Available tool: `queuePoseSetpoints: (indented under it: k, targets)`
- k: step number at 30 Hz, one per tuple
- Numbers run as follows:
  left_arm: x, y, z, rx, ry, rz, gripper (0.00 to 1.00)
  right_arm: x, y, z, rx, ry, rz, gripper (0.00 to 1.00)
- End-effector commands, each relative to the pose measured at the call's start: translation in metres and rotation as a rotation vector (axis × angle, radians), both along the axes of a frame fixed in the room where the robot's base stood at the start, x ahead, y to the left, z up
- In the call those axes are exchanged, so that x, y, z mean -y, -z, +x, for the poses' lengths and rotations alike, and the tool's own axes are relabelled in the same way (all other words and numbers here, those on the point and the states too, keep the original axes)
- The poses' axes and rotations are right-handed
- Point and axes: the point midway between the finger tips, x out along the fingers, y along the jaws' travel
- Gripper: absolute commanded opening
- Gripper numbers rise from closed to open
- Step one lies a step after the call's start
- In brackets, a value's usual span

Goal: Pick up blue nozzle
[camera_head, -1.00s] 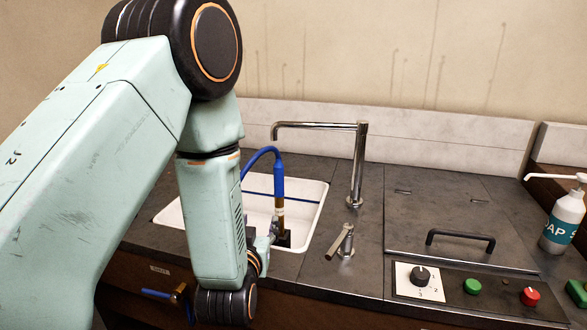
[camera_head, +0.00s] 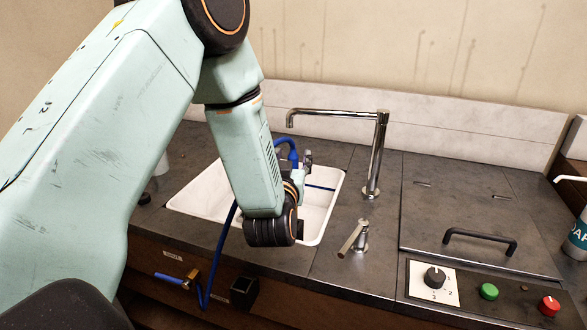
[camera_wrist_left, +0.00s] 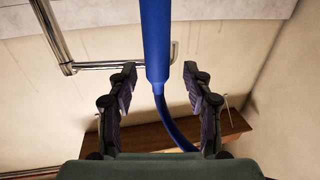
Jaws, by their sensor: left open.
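The blue nozzle (camera_wrist_left: 155,45) stands out large in the left wrist view, with its thinner blue hose (camera_wrist_left: 172,122) curving down to the right. It lies in line with the gap between the fingers of my left gripper (camera_wrist_left: 160,74). Those fingers are spread open, with a gap on both sides of the blue body. In the head view a blue bend (camera_head: 291,148) shows above the sink beside my left gripper (camera_head: 306,160). My arm hides most of the nozzle there. My right gripper is not in view.
The white sink (camera_head: 195,198) lies below my left arm. A chrome faucet (camera_head: 378,150) and a lever (camera_head: 353,238) stand to its right. The hose runs to a valve (camera_head: 190,279) on the counter front. A handled panel (camera_head: 480,240) is at the right.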

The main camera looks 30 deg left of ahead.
Motion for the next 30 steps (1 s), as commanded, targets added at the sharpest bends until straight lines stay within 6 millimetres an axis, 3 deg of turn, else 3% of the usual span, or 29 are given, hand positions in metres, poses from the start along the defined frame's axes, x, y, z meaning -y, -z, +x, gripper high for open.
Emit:
queuePoseSetpoints:
  k: [3, 11, 30]
  targets:
    - [-0.0040, 0.0005, 0.0100, 0.000, 0.001, 0.000, 0.51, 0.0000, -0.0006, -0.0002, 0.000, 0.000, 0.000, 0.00]
    - [-0.0046, 0.0011, 0.0144, -0.001, 0.003, 0.000, 0.51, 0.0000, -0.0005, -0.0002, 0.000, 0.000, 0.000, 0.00]
    - [-0.0045, 0.0010, 0.0144, -0.002, 0.004, 0.000, 0.00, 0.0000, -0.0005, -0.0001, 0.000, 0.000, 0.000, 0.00]
